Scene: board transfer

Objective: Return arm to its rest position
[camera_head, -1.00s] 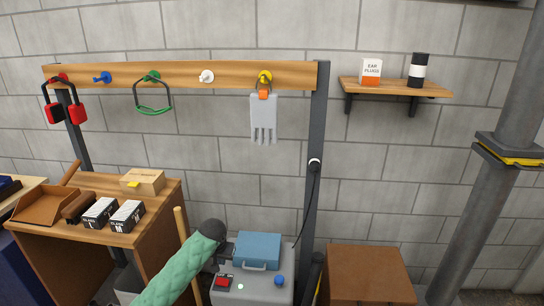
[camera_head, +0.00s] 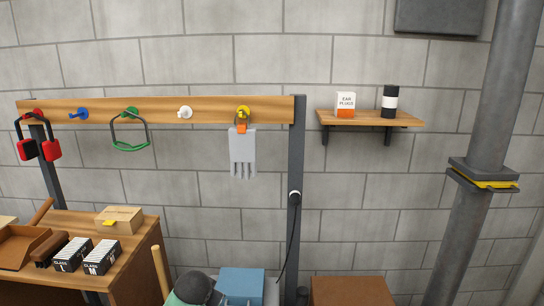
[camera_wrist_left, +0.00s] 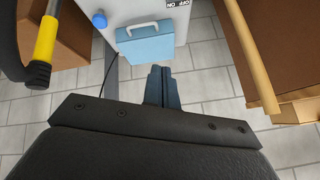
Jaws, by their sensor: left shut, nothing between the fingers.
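My left gripper (camera_wrist_left: 162,88) is in the left wrist view, its two dark fingers close together, shut and empty above the tiled floor. In the head view only a bit of my left arm (camera_head: 190,290) shows at the bottom edge, a dark rounded joint and green sleeve; its fingers cannot be made out there. A blue case with a handle (camera_wrist_left: 152,42) lies beyond the fingertips in the left wrist view, apart from them. It also shows at the bottom of the head view (camera_head: 241,284). My right gripper is not in view.
A wooden peg rail (camera_head: 165,109) holds red-and-black earmuffs (camera_head: 37,150), a green band (camera_head: 130,147) and a grey glove (camera_head: 243,153). A shelf (camera_head: 370,118) is at right. A wooden bench (camera_head: 140,245) is at left, a brown box (camera_head: 352,290) at bottom.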

